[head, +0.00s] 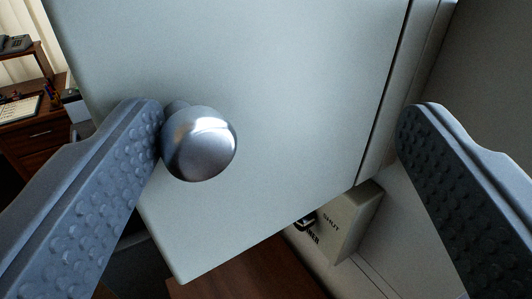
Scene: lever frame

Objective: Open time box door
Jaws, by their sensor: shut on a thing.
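The time box door (270,60) is a pale grey panel filling the middle of the view, seen at a tilt. Its round silver knob (199,144) stands out toward me near the left side. My gripper (280,115) has its two grey, studded fingers set wide apart across the door. The left finger touches or nearly touches the knob's left side. The right finger lies over the box's right edge, with a clear gap between it and the knob; its contact there is hard to make out. The door's lower corner hangs over a brown surface.
A pale block lettered "SHUT" (350,215) sits below the door at the right, with a small dark part beside it. A brown desk (40,135) with a phone (15,44) stands at the far left. A plain grey wall (490,80) is at the right.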

